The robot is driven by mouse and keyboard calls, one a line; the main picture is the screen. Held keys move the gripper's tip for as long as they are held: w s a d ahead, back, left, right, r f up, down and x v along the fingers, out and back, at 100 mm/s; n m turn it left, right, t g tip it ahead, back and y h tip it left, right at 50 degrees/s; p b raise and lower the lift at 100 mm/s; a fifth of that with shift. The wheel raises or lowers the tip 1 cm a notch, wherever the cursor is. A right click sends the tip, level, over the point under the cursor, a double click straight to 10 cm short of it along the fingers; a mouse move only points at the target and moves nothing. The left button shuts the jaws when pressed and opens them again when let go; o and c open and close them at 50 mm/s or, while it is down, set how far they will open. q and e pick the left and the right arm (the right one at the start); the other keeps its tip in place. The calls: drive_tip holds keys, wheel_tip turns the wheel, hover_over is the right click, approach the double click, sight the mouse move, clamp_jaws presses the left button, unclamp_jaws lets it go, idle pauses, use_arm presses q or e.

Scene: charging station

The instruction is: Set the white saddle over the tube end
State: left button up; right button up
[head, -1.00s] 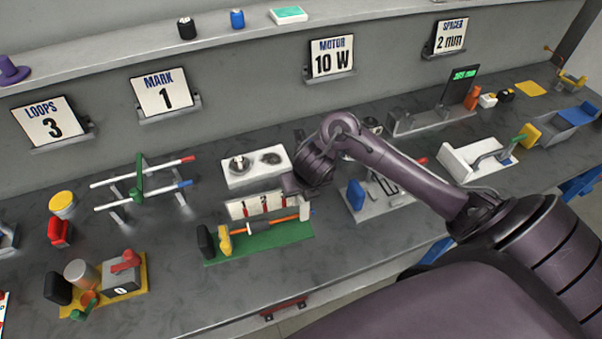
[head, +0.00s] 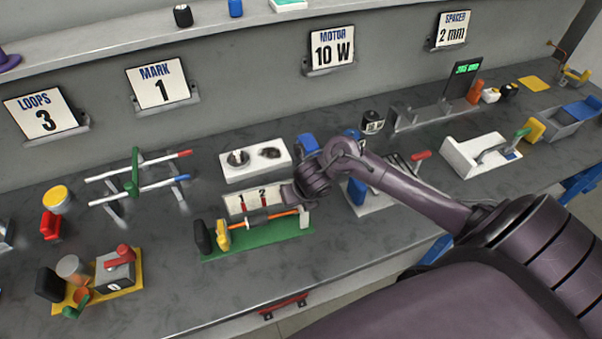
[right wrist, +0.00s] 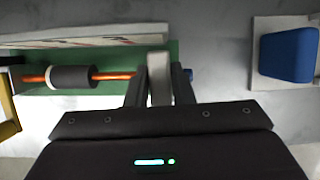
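The white saddle (right wrist: 160,80) is a pale block between the fingers of my right gripper (right wrist: 159,70) in the right wrist view. The fingers appear to press on both its sides. In the head view the saddle (head: 304,217) is at the right end of the orange tube (head: 283,214), below my right gripper (head: 291,196). The tube (right wrist: 110,75) runs left from the left finger and carries a dark sleeve (right wrist: 72,77) with a white ring. I cannot tell whether the saddle sits fully over the tube. My left gripper is out of view.
The tube fixture has a green base (head: 255,241), a yellow clamp (head: 223,234) and a numbered white board (head: 235,203) behind. A blue block (right wrist: 288,55) on a pale plate lies to the right. A white two-well block (head: 255,160) stands behind.

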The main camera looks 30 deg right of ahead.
drive_tip(key=o, duration=0.4)
drive_tip(key=shift+o, duration=0.2)
drive_tip(key=shift+r, duration=0.25)
drive_tip(key=p+v, duration=0.6)
drive_tip(key=v, duration=0.6)
drive_tip(key=shift+f, duration=0.1)
